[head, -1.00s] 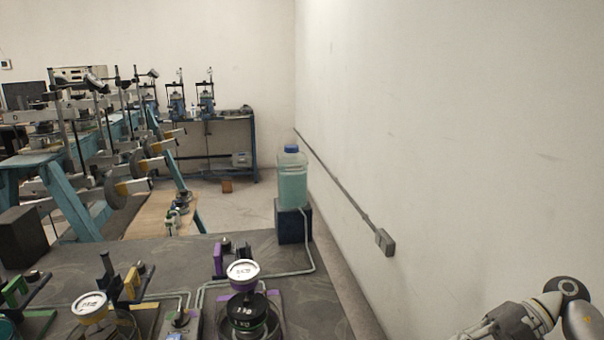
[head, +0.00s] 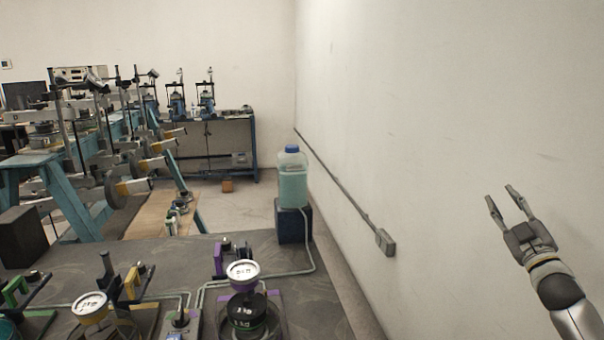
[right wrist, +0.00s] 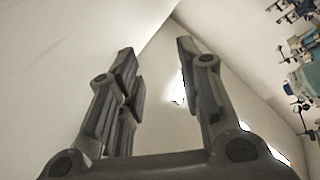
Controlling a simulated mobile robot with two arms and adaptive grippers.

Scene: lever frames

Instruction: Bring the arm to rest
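My right gripper (head: 507,203) is at the right of the head view, raised in front of the bare wall. Its two fingers point up and to the left and stand apart. In the right wrist view the gripper (right wrist: 155,75) shows both fingers spread with nothing between them. My left gripper is in neither view.
A dark table (head: 150,262) with gauge devices, such as a white-faced gauge (head: 243,272), fills the lower left. A bottle of pale green liquid (head: 293,180) stands on a dark block (head: 294,224). The wall (head: 450,100) runs along the right, with a conduit box (head: 385,242).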

